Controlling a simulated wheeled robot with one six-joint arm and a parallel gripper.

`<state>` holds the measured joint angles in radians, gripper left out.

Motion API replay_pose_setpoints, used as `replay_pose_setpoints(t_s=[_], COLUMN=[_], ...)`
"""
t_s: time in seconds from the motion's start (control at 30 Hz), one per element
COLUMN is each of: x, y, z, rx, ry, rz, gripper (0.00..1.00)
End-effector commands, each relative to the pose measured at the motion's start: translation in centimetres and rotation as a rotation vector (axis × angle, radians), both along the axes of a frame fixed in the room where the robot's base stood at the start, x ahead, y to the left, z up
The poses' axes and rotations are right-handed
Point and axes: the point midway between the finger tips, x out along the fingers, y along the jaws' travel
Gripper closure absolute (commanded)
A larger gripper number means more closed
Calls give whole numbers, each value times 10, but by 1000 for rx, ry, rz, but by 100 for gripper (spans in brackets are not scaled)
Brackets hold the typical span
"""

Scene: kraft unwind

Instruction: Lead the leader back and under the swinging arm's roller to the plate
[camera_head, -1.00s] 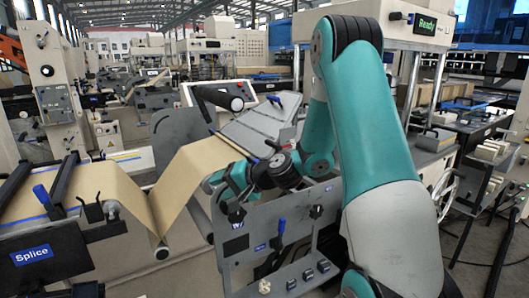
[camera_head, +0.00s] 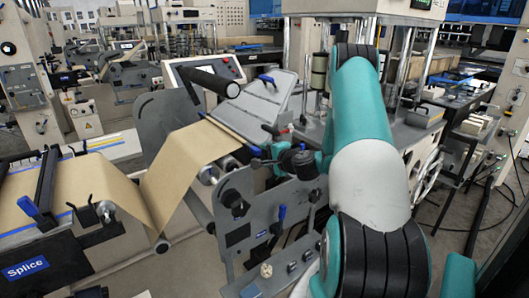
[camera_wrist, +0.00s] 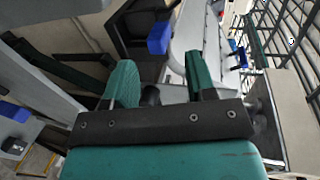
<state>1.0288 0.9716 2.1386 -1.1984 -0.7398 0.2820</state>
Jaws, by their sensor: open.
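The brown kraft web (camera_head: 185,165) runs off the splice table (camera_head: 40,268) at left and dips to a low roller (camera_head: 162,246). From there it rises to the lower edge of the tilted grey plate (camera_head: 262,105), where its end meets a thin dark edge. A black roller (camera_head: 208,80) juts out above the web; I cannot tell if it is the swinging arm's. In the wrist view my gripper (camera_wrist: 160,85) is open, its two teal fingers apart with no kraft between them. In the head view my gripper is hard to make out among dark parts beside the plate.
A grey side panel (camera_head: 240,238) with knobs and blue levers stands close to my arm. A blue handle (camera_head: 266,80) sits on the plate, and a blue-tipped handle (camera_wrist: 159,38) lies beyond my fingers in the wrist view. A control panel (camera_head: 205,70) stands behind.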

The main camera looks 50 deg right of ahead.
Motion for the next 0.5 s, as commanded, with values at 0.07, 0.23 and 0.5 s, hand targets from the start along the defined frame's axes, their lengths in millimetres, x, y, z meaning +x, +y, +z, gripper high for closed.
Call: replay_pose_setpoints(t_s=[0.07, 0.23, 0.5], x=[8, 28, 56], y=[-2, -7, -12], z=[1, -4, -13], rx=[-2, -2, -3], ry=[-1, 0, -1], rz=[1, 1, 3], gripper=[49, 49, 49])
